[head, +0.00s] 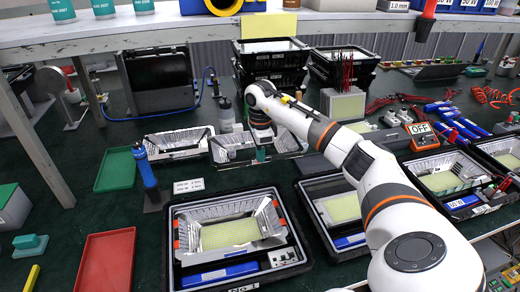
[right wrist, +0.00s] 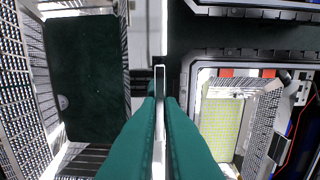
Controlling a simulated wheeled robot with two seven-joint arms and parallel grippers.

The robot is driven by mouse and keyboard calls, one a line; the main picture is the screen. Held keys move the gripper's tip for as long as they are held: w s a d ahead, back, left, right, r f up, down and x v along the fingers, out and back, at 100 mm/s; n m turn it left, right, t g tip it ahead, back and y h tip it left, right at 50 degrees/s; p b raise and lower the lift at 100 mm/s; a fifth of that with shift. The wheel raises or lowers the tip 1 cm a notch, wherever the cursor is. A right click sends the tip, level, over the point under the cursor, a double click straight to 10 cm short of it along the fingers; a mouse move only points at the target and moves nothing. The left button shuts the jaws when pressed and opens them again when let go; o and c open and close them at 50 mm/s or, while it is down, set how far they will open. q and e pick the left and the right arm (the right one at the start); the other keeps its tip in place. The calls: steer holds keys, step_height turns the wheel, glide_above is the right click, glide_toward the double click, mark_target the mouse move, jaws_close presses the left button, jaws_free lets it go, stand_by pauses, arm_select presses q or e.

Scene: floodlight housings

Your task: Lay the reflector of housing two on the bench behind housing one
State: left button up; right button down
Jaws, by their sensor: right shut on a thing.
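My right gripper (head: 262,152) reaches in over the bench behind the front left housing (head: 178,262), which I take as housing one. Its teal fingers are shut on the thin wall of a silver, open-bottomed reflector (head: 225,152). In the right wrist view the fingers (right wrist: 159,95) pinch the wall edge-on, and dark green bench shows through the reflector's opening (right wrist: 40,110). I cannot tell whether the reflector touches the bench. Housing one holds a silver reflector around a yellow panel. The housing to its right (head: 305,195), housing two, shows its panel bare. My left gripper is not in view.
Another silver reflector (head: 180,145) lies just left of the held one. A blue tool stands upright in a holder (head: 147,175). A green tray (head: 117,170) and red tray (head: 107,262) lie at left. Stacked black crates (head: 270,65) stand behind. My right arm covers part of the right-hand housings.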

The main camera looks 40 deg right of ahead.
steer(key=shift+f+b, duration=3.15)
steer(key=shift+f, duration=2.15)
steer(key=c, duration=1.6)
jaws_free()
steer(key=shift+o, duration=0.5)
steer(key=shift+f, duration=0.15)
